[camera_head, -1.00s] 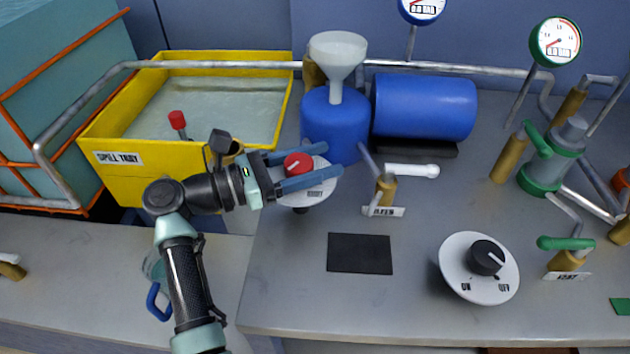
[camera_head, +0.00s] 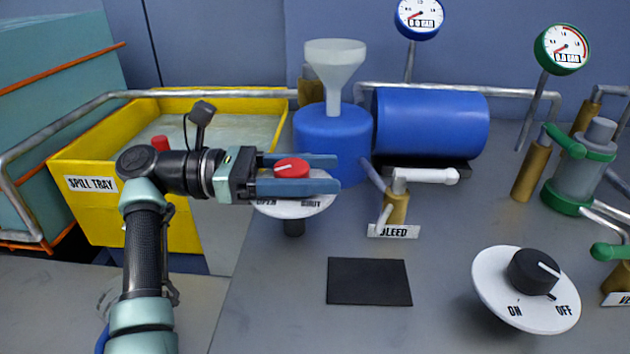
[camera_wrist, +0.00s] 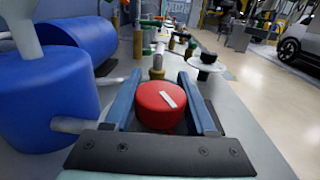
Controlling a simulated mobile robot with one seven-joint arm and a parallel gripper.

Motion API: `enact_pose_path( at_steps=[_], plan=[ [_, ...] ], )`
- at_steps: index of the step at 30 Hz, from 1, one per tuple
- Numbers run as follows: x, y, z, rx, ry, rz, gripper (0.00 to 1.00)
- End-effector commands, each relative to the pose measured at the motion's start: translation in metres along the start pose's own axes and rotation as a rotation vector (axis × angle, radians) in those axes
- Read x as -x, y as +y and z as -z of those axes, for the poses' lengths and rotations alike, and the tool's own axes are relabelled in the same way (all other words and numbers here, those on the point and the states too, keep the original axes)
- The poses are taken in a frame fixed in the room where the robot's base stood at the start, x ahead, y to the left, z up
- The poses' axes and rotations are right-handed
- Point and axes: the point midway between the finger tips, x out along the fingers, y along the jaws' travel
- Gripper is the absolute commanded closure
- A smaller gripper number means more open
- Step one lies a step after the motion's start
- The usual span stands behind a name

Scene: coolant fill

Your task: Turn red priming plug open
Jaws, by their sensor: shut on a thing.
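The red priming plug (camera_head: 291,168) is a round red knob with a white pointer mark, on a white dial plate (camera_head: 296,208) lettered OPEN at left and SHUT at right. In the head view its mark tilts, with no clear reading against either word. My gripper (camera_head: 334,174) reaches in from the left, level, with its two blue fingers on either side of the knob. In the wrist view the red knob (camera_wrist: 160,106) sits between the two fingers (camera_wrist: 160,98), and its white mark slants. The fingers are shut on it.
A blue tank (camera_head: 330,135) with a white funnel (camera_head: 335,62) stands right behind the plug. The BLEED valve with its white handle (camera_head: 425,175) is to the right. A yellow spill tray (camera_head: 75,205) lies left. A black pad (camera_head: 369,282) and an ON/OFF dial (camera_head: 520,310) are in front.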

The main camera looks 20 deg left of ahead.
Motion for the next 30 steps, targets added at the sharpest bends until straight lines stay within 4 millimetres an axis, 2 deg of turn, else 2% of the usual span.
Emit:
enact_pose_path(
  at_steps=[10,11,15,16,30],
  plan=[
    [-0.0014,-0.0009,-0.0002,0.000,0.001,0.008,0.99],
    [-0.0014,-0.0009,-0.0002,0.000,0.001,0.008,0.42],
    [-0.0013,-0.0008,-0.0003,0.000,0.001,0.007,0.17],
    [-0.0012,-0.0007,-0.0003,-0.001,0.001,0.006,0.14],
    [-0.0063,-0.0004,0.0010,-0.001,0.001,0.007,0.14]
  ],
)
